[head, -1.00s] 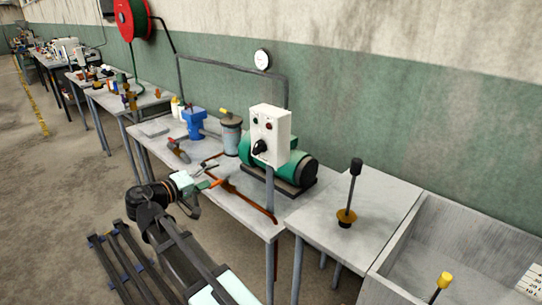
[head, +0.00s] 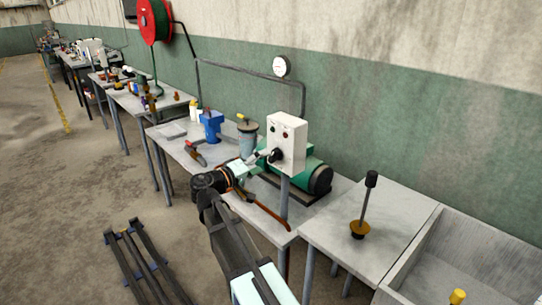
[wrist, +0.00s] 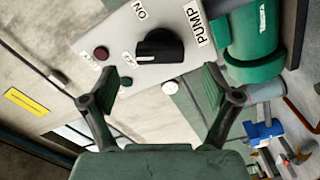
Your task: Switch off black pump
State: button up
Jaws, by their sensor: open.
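A white control box (head: 287,140) stands on a post at the table's front edge. Its black rotary knob (head: 275,156) also shows in the wrist view (wrist: 160,46), on a panel lettered "ON" and "PUMP". The knob's setting is unclear. A green pump (head: 312,175) with a black end lies behind the box; its green body also fills the upper right of the wrist view (wrist: 252,40). My gripper (wrist: 160,83) is open and empty, its fingers spread toward the panel, with the knob ahead, roughly between them. In the head view it is close to the knob; contact cannot be told.
The panel also carries a red button (wrist: 101,53) and a green one (wrist: 125,82). A blue device (head: 211,125) and a grey canister (head: 248,138) stand behind and left of the box. A side table with a black-handled plunger (head: 365,205) stands to the right.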

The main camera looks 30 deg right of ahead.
aim_at(271, 157)
jog(key=shift+p+x, duration=0.3)
jog(key=shift+x, duration=2.1)
jog(key=c, duration=1.1)
